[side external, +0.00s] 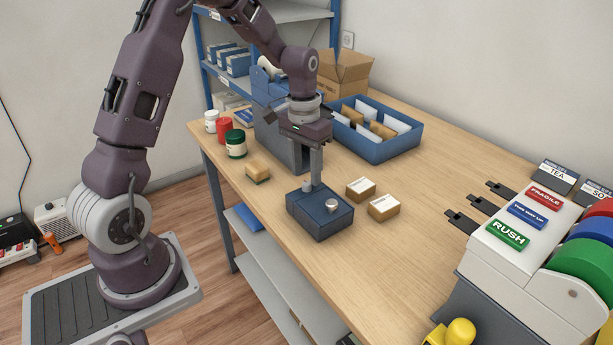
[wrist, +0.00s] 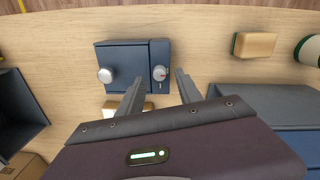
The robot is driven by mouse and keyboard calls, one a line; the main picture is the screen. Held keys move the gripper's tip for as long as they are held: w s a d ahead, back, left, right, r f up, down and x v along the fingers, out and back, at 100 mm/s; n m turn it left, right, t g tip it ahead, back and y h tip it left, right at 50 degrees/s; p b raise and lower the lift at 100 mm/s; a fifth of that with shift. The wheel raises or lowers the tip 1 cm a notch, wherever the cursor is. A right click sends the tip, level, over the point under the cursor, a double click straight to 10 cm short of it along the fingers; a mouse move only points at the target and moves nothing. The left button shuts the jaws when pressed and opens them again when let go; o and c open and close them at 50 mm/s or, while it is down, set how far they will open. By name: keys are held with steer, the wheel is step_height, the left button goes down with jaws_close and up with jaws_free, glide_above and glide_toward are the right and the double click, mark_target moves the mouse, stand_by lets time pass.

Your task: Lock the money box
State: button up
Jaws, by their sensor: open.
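The money box (side external: 322,224) is a small dark blue box on the wooden counter, and it also shows in the wrist view (wrist: 122,58). Its lid looks closed. A round silver knob (side external: 332,204) sits on its near side; in the wrist view the knob (wrist: 105,76) is at the left. A silver dial or key-like lock part (wrist: 159,73) sits on the narrow right strip. My gripper (side external: 316,184) points down over the box's far part. In the wrist view my gripper (wrist: 159,76) is open, with one finger either side of the lock part; contact is unclear.
Two small cartons (side external: 384,207) lie right of the box. A sponge-like block (side external: 257,170) and several jars (side external: 235,144) stand left. A grey bin (side external: 282,140) and blue tray (side external: 385,148) are behind. A stamp stand (side external: 508,233) is at right. Counter between is clear.

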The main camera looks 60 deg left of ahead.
mark_target(306, 182)
step_height(306, 182, up, 5)
steer(key=shift+a+f, duration=0.1)
steer(key=s+d+r+m+t, duration=0.1)
steer(key=s+d+r+t, duration=0.1)
steer(key=s+d+r, duration=0.5)
steer(key=s+d+r+m+t, duration=0.1)
steer(key=s+d+r+t, duration=0.1)
steer(key=s+d+r, duration=0.5)
steer(key=s+a+f+t, duration=0.1)
steer(key=s+f, duration=0.1)
steer(key=s, duration=0.7)
steer(key=shift+m+t, duration=0.3)
steer(key=shift+s+a, duration=0.1)
